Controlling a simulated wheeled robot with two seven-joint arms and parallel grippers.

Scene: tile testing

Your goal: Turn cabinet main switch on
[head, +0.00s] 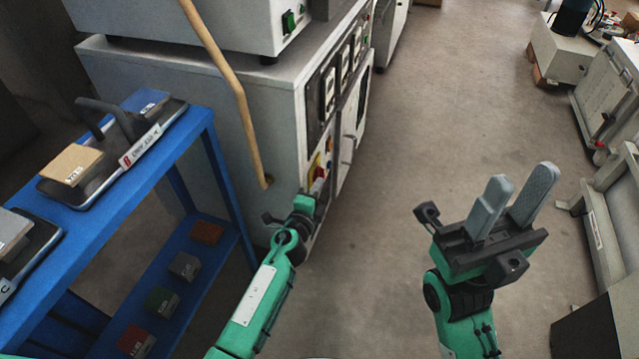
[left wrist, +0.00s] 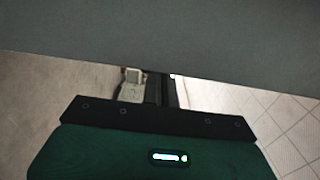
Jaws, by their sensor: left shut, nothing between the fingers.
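The grey cabinet (head: 262,110) stands left of centre in the head view. A yellow plate (head: 313,162) with a red part, which looks like the main switch (head: 319,173), is low on its front. My left gripper (head: 318,186) is shut and empty, right at this switch. Whether it touches the switch cannot be told, and it partly hides it. In the left wrist view, the dark fingers (left wrist: 163,90) are together below a grey surface, and no switch shows. My right gripper (head: 523,188) is open and empty over the floor at right.
Gauges (head: 344,65) and small buttons (head: 328,146) sit on the cabinet front. A blue shelf (head: 180,150) with tile samples is at left. Open floor (head: 430,110) lies between the cabinet and the equipment at right.

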